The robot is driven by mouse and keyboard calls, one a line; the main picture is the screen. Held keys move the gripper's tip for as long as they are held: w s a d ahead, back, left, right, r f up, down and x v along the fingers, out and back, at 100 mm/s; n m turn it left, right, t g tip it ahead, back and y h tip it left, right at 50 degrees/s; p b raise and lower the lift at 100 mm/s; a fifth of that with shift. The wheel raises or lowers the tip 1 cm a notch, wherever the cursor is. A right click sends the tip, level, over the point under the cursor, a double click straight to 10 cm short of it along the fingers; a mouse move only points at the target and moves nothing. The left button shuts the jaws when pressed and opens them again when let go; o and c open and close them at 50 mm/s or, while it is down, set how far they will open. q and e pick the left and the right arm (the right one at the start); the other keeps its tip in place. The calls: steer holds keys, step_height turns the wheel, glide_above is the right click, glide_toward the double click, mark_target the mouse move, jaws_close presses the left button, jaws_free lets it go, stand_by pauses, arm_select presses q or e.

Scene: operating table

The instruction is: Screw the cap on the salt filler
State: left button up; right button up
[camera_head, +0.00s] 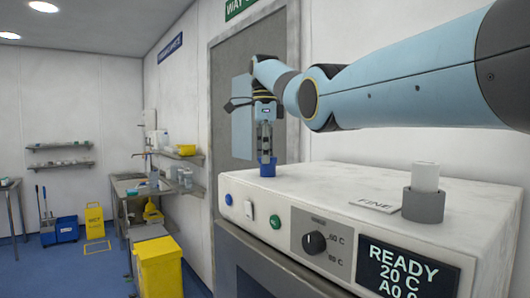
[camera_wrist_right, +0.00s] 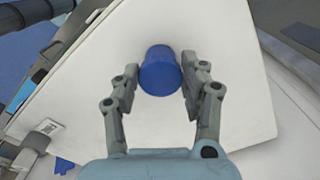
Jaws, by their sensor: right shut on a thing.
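A blue round cap (camera_head: 267,168) is at the far left end of the white machine top. My right gripper (camera_head: 266,150) points straight down over it and is shut on it, with its fingertips at the cap's upper part. In the right wrist view the cap (camera_wrist_right: 160,74) is between the two fingers, over a white surface. The cap looks upright and low against the machine top. The salt filler opening is not visible, so I cannot tell how the cap sits on it. My left gripper is not in view.
The white machine top (camera_head: 330,185) carries a grey holder (camera_head: 423,206) with a white cylinder (camera_head: 426,176) and a card reading FINE (camera_head: 376,205) at the right. Its front has buttons, a knob (camera_head: 314,243) and a READY display (camera_head: 405,270). A yellow bin (camera_head: 160,272) stands on the floor at left.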

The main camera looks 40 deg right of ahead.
steer(key=shift+f, duration=0.4)
stand_by(0.4)
steer(key=m, duration=0.3)
steer(key=shift+m, duration=0.3)
steer(key=shift+d, duration=0.1)
steer(key=shift+w+m, duration=0.1)
steer(key=shift+m, duration=0.6)
steer(key=shift+d+m, duration=0.1)
steer(key=shift+m, duration=0.9)
steer(key=m, duration=0.3)
steer(key=shift+d, duration=0.1)
